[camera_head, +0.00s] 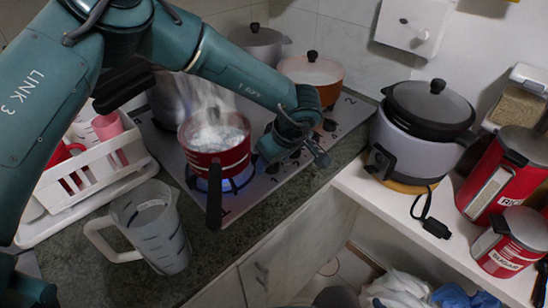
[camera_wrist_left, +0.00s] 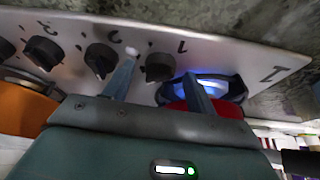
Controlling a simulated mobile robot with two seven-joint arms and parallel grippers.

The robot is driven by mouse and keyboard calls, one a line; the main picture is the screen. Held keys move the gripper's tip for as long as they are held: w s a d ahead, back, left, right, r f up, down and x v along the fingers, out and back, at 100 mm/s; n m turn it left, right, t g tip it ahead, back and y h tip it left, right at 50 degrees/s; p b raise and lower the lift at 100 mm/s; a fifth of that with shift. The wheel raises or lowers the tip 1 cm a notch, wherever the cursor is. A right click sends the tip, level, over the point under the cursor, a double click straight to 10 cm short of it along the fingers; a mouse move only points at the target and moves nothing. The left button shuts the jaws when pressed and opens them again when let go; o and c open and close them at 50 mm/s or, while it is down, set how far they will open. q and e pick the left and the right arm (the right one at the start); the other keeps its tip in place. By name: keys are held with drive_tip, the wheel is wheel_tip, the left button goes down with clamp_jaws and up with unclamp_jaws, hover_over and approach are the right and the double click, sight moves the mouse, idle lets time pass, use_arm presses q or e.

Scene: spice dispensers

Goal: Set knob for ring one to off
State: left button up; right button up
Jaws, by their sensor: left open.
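The knob for ring one (camera_wrist_left: 159,67) is black and sits on the silver stove panel beside the mark 1 in the left wrist view. My left gripper (camera_wrist_left: 160,82) is open, its two fingers apart on either side of that knob, apparently not clamped on it. In the head view the left gripper (camera_head: 312,152) is over the knob row and hides part of it. A blue flame (camera_head: 235,181) burns under the red pot (camera_head: 218,146). A dark part of mine (camera_head: 28,291) is at the lower left; I cannot tell its jaw state.
More knobs (camera_wrist_left: 101,60) line the panel beside the gripper. An orange pot (camera_head: 315,72) stands further back. A clear jug (camera_head: 152,228) and white rack (camera_head: 100,168) are left of the stove; a rice cooker (camera_head: 408,145) is on the right shelf.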

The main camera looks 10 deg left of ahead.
use_arm(q)
drive_tip(key=shift+w+f, duration=0.1)
drive_tip(key=shift+f, duration=0.15)
use_arm(e)
drive_tip(key=shift+w+r, duration=0.1)
use_arm(q)
drive_tip(key=shift+c, duration=0.6)
drive_tip(key=c, duration=0.9)
